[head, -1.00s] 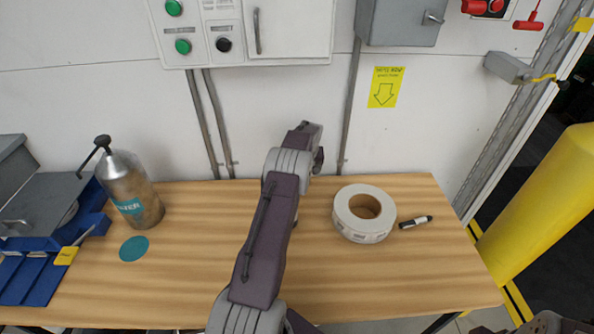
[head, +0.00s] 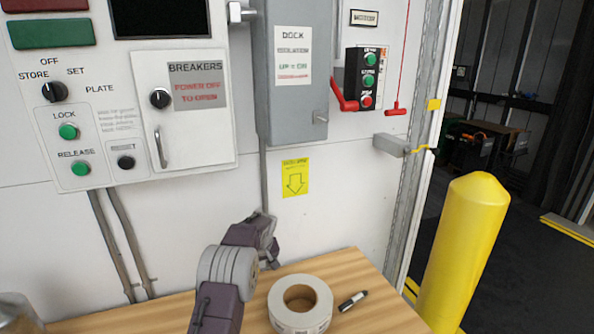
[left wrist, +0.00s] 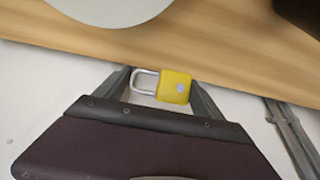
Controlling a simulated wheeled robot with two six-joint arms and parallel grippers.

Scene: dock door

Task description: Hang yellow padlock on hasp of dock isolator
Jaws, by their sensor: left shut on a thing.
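The yellow padlock (left wrist: 174,86) is between the fingers of my left gripper (left wrist: 160,87) in the left wrist view. Its silver shackle points left there. In the head view my left gripper (head: 268,230) is in front of the wall, above the table's back edge and below the dock isolator; the padlock is hidden there. The dock isolator (head: 293,95) is a grey wall box with a white label. A small metal fitting (head: 320,117) sticks out at its lower right; I cannot tell whether this is the hasp. My right gripper is not in view.
A white tape roll (head: 300,308) and a marker (head: 353,300) lie on the wooden table (head: 380,313). A breaker panel (head: 185,110) is left of the isolator. A red lever (head: 343,95) and push-button box (head: 366,78) are right of it. A yellow bollard (head: 462,250) stands at right.

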